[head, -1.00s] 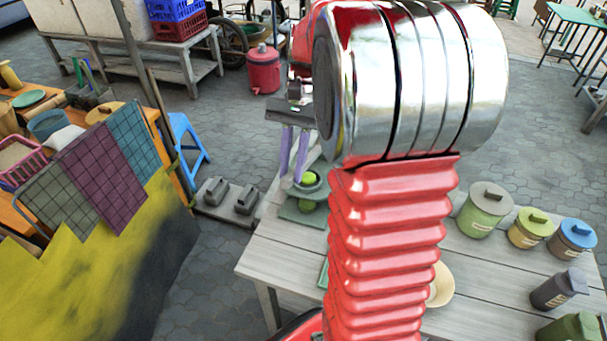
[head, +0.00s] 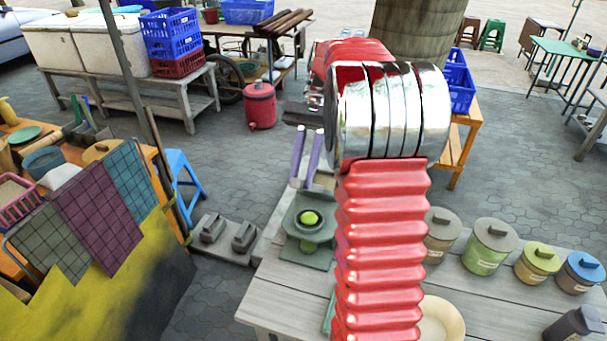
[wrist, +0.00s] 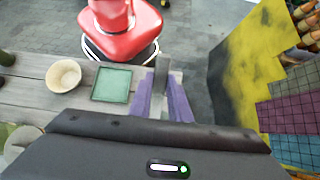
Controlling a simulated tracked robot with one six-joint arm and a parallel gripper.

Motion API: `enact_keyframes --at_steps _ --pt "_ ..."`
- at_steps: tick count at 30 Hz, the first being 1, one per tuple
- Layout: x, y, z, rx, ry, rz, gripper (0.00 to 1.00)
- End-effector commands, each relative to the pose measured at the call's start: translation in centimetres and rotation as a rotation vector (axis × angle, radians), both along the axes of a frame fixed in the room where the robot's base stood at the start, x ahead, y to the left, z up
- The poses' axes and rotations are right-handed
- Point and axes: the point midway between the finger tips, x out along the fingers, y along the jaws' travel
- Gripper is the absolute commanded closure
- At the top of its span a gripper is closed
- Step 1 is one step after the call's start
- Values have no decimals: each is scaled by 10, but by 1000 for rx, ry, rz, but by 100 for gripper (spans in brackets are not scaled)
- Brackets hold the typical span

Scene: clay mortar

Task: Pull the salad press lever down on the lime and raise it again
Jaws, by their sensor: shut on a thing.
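The salad press (head: 310,250) is grey-green and stands at the far left end of the wooden table. The round green lime (head: 309,217) sits in its cup, open to view from above. My gripper (head: 307,158) is above and beyond the lime, apart from it, with two purple fingers pointing down. In the wrist view my gripper (wrist: 161,100) has a dark grey bar, the press lever (wrist: 162,70), between its fingers and is shut on it. My red arm hides part of the table, and the lever's joint with the press is not clear.
Several lidded canisters (head: 490,247) stand at the table's right. A cream bowl (head: 440,322) is partly behind my arm. A green tray (wrist: 112,85) lies beside the bowl in the wrist view. A stall with hanging cloths (head: 100,210) is at the left.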

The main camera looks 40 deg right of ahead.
Motion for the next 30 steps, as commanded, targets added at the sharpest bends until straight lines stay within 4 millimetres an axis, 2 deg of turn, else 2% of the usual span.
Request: enact_keyframes --at_steps 9,10,18,23,30 --pt "2 2 0 1 -4 2 100" --pt "2 3 0 1 -4 2 82" --pt "1 3 0 2 0 4 64" --pt "1 3 0 1 0 5 65" --pt "-1 9 1 -13 -19 18 82"
